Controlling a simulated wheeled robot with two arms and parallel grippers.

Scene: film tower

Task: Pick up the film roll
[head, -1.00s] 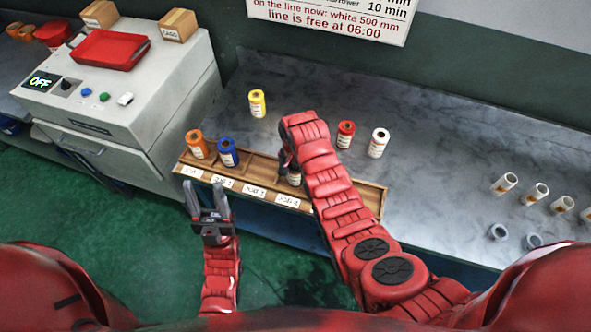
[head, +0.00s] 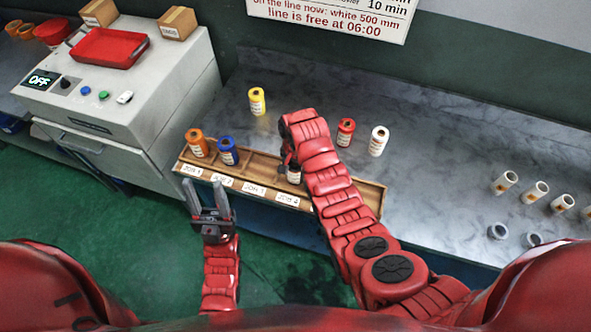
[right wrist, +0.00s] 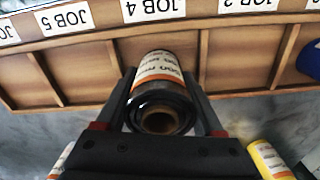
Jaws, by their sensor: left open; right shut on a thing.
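A black film roll with a white and orange label (right wrist: 160,90) is between the two fingers of my right gripper (right wrist: 160,78) in the right wrist view. The gripper is shut on it. In the head view the roll (head: 294,176) shows only in part beside my right arm, at the JOB 4 compartment of the wooden tray (head: 372,197). I cannot tell whether it touches the tray floor. My left gripper (head: 209,196) is open and empty in front of the tray's left end.
An orange roll (head: 197,143) and a blue roll (head: 227,151) stand in the tray's left compartments. Yellow (head: 257,101), red (head: 346,132) and white (head: 378,141) rolls stand on the marble counter (head: 440,165) behind. A machine (head: 150,110) stands left.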

